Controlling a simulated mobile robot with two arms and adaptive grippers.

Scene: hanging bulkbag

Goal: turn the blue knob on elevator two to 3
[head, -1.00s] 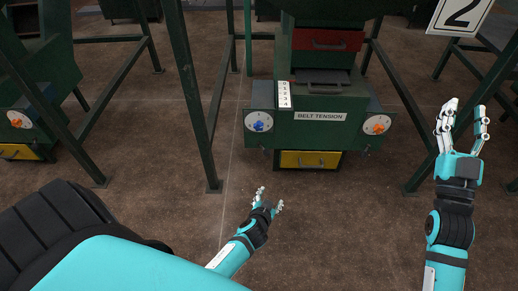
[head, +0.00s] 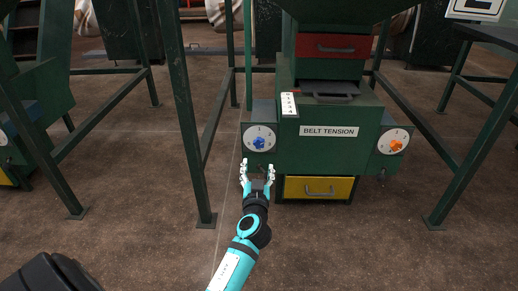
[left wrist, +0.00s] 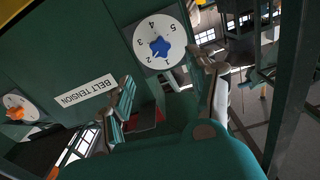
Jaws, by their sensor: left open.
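The blue knob (head: 259,143) is a star-shaped knob on a white round dial at the left of the green belt tension unit (head: 330,155). In the left wrist view the blue knob (left wrist: 160,46) sits mid-dial, with numbers 1 to 5 around it; I cannot tell surely which one it points to. My left gripper (head: 257,169) is open and empty, just below and in front of the dial, fingers pointing toward it. In the left wrist view its fingers (left wrist: 162,66) spread either side below the knob, apart from it. My right gripper is out of view.
An orange knob (head: 396,146) is on a second dial at the unit's right. A yellow drawer (head: 318,188) sits below, a red panel (head: 333,46) above. Green frame legs (head: 180,110) stand to the left of the unit. A number sign (head: 475,8) is partly cut off.

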